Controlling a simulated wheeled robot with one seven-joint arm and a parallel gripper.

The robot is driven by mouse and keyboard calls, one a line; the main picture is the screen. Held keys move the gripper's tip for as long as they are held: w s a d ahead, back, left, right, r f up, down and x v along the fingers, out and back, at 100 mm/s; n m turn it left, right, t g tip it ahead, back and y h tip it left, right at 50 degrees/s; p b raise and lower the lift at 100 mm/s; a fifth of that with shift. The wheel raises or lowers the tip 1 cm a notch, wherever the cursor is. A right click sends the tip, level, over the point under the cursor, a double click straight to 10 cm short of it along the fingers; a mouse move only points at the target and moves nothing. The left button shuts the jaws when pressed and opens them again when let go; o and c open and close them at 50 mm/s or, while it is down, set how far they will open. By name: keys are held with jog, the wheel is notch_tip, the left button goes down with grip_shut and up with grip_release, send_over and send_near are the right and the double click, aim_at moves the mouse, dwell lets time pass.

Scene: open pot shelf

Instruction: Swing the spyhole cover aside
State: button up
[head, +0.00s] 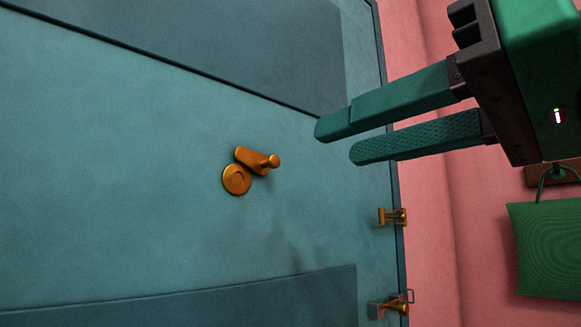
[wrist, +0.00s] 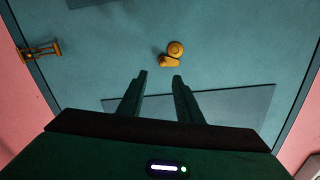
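The brass spyhole disc (head: 236,180) is fixed on a teal door, with a faint ring on its face. The brass cover (head: 249,158) is a short tab with a round knob (head: 273,161). It sits beside the disc, touching or slightly overlapping its edge, and most of the disc's face shows. In the wrist view the disc (wrist: 175,48) and the cover (wrist: 167,62) lie just beyond the fingertips. My gripper (head: 335,143) is open and empty, its fingers apart. In the head view it is to the right of the knob, and it also shows in the wrist view (wrist: 159,77).
The teal door (head: 130,180) has recessed panels and looks sideways in the head view. Brass fittings (head: 392,217) and a latch-like piece (head: 390,307) sit by its edge. Pink wall (head: 440,220) lies beyond. A green hanging item (head: 548,245) is at the far right.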

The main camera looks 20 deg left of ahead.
aim_at(278, 159)
jog(key=x, duration=1)
jog(key=shift+a+r, duration=0.1)
jog(key=shift+a, duration=0.35)
grip_shut()
